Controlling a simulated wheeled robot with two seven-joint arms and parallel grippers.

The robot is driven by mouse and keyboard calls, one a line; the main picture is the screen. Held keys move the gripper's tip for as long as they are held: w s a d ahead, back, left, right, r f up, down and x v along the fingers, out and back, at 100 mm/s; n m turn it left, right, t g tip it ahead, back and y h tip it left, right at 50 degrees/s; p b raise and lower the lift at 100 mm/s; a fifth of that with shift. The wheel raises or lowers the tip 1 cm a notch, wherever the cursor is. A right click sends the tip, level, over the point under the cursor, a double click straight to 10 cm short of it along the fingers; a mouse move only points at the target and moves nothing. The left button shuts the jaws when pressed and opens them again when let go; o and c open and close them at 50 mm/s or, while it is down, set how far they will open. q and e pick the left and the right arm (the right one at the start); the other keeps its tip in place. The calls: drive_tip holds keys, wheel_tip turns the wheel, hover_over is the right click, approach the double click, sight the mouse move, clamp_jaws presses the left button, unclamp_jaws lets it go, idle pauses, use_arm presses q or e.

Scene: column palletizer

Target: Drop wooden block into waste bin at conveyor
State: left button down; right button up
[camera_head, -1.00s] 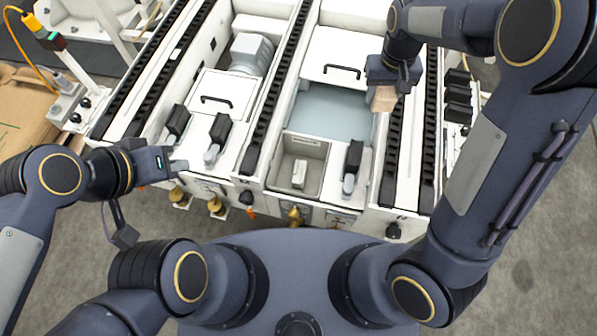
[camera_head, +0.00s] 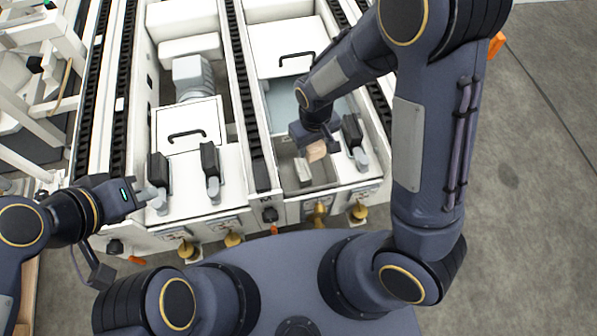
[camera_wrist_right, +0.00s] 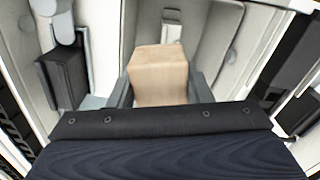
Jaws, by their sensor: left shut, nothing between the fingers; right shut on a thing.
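The wooden block (camera_head: 317,151) is light tan and sits between the fingers of my right gripper (camera_head: 315,148), which is shut on it. In the right wrist view the block (camera_wrist_right: 158,78) stands out between the two dark fingers. The waste bin (camera_head: 323,172) is a grey open recess at the conveyor's near end. The held block appears above the bin's opening, its exact height hard to tell. A pale piece (camera_head: 303,172) lies in the bin; it also shows beyond the block in the right wrist view (camera_wrist_right: 172,27). My left gripper (camera_head: 150,193) is shut and empty at the left.
Black-and-grey clamp units (camera_head: 210,165) and another (camera_head: 353,135) stand on the white machine top near the bin. White lids with black handles (camera_head: 187,135) lie behind. Dark conveyor rails (camera_head: 245,95) run lengthwise. Grey floor is open at right.

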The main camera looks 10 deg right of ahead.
wheel_tip(320, 180, down, 6)
drive_tip(key=b, duration=0.5)
drive_tip(key=o, duration=1.1)
wheel_tip(320, 180, up, 7)
drive_tip(key=p, duration=0.2)
drive_tip(key=shift+p, duration=0.4)
drive_tip(key=shift+r, duration=0.45)
